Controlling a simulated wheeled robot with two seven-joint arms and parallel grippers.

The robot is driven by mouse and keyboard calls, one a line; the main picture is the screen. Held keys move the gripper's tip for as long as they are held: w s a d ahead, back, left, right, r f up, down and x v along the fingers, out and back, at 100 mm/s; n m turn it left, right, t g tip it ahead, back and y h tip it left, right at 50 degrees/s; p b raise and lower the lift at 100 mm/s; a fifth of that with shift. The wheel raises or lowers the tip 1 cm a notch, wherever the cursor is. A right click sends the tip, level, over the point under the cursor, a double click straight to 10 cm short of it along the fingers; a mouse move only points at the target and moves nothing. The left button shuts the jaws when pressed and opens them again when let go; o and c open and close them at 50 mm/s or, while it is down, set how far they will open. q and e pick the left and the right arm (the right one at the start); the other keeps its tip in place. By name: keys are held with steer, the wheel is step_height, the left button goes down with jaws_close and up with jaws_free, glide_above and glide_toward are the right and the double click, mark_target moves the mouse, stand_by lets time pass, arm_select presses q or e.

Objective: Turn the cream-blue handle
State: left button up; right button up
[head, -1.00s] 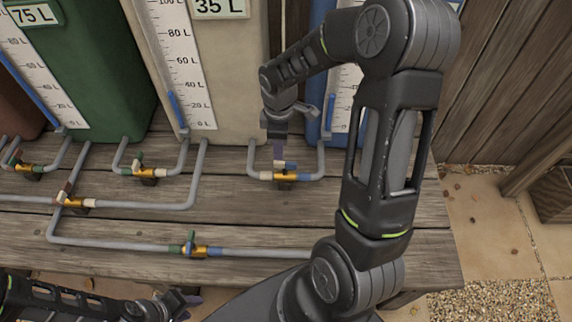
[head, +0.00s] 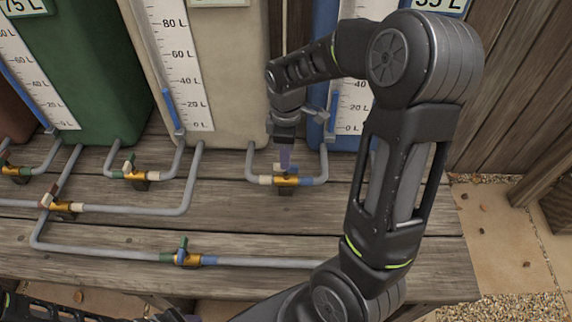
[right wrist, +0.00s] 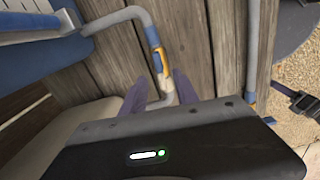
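The cream-blue valve (head: 287,181) is a brass body with a cream band and a blue band, on the grey pipe between the cream tank (head: 235,110) and the blue tank (head: 345,143). My right gripper (head: 286,158) is right above it, and its purple fingers cover most of the handle in the head view. In the right wrist view the fingers of my right gripper (right wrist: 160,82) are apart, with the valve (right wrist: 160,65) showing between and beyond them. Whether they touch the handle cannot be seen. My left gripper (head: 175,316) is cut off at the bottom edge.
Other brass valves stand close by: a green-blue one (head: 188,258) in front, a green-cream one (head: 135,174) and a red-cream one (head: 62,207) to the left. Grey pipes run low over the wooden planks (head: 120,235). A green tank (head: 100,85) stands farther left.

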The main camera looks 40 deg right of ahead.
step_height(320, 180, down, 5)
steer(key=shift+f, duration=0.1)
stand_by(0.3)
jaws_close()
stand_by(0.5)
